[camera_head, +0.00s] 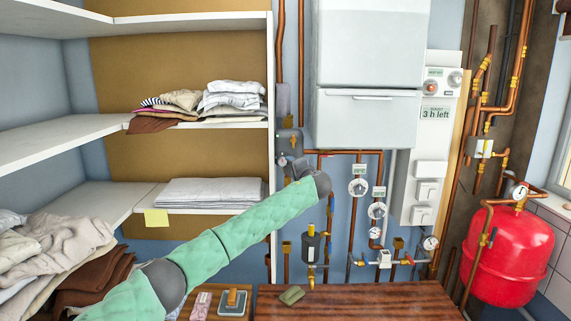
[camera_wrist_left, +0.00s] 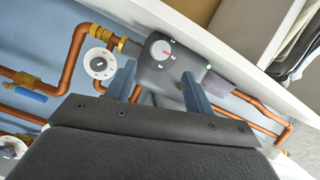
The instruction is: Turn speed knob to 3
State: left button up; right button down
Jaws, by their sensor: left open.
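The speed knob (camera_wrist_left: 162,50) is a light round dial with a red mark on a dark grey box (camera_wrist_left: 178,68) in the left wrist view. The small markings around it are too small to read. In the camera_head view the grey box (camera_head: 291,141) is on the wall beside the shelf's right edge, partly hidden by my arm. My left gripper (camera_head: 298,163) is in front of the box. In the left wrist view my left gripper (camera_wrist_left: 158,70) is open, its fingers apart on either side below the knob, with nothing between them. My right gripper is not in view.
White shelves (camera_head: 200,125) with folded laundry are on the left. A white boiler (camera_head: 368,45) and a red tank (camera_head: 508,255) are on the right. A wooden worktop (camera_head: 360,300) lies below.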

aim_at(284, 163)
pick_arm(q)
jog(key=p+x, duration=0.3)
jog(key=x, duration=0.3)
jog(key=shift+p, duration=0.3)
jog(key=shift+w+a, duration=0.2)
jog(key=shift+w, duration=0.35)
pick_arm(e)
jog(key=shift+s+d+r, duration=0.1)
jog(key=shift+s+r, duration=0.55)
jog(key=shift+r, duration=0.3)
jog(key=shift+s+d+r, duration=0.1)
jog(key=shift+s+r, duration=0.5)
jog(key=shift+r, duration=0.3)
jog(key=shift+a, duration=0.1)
pick_arm(q)
jog(key=c, duration=1)
jog(key=shift+f, duration=0.15)
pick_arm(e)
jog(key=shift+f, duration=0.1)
